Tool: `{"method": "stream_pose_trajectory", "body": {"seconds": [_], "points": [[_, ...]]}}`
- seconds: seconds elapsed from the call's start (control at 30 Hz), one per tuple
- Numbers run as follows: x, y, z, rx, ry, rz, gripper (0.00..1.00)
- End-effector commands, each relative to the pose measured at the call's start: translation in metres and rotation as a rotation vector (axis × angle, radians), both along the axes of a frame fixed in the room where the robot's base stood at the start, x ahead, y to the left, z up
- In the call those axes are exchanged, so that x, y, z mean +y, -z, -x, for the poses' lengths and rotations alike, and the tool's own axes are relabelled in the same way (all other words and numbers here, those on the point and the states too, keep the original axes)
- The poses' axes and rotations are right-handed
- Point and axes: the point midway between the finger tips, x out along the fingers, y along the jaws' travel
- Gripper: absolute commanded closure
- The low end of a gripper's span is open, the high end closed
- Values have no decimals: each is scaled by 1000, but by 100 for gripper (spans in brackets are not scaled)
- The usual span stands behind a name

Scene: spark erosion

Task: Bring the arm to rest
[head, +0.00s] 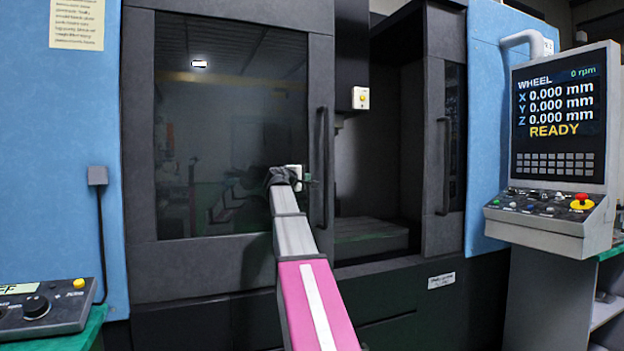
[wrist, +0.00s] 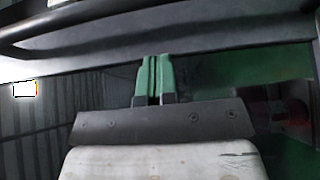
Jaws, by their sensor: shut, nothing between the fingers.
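My arm reaches forward from the bottom of the head view toward the machine's dark door. My gripper (head: 308,180) is at the far end of it, in front of the door window's right edge and just left of the long vertical door handle (head: 325,167). In the wrist view my gripper (wrist: 153,75) shows two green fingertips close together, shut with nothing between them. The dark handle bar (wrist: 120,17) crosses the top of the wrist view, apart from the fingertips.
The left door (head: 230,130) is in front of me. To its right the machine opening (head: 372,170) is open and dark inside. A control panel (head: 555,140) reading READY stands at the right. A control box (head: 45,308) sits on a green surface at the lower left.

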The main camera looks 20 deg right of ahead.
Motion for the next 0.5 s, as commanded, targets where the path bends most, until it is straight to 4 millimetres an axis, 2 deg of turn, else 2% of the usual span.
{"method": "stream_pose_trajectory", "body": {"seconds": [0.03,0.2,0.5], "points": [[13,1,9,-1,-4,-1,100],[39,2,25,1,-4,-1,100],[62,1,38,1,-2,-1,100]]}}
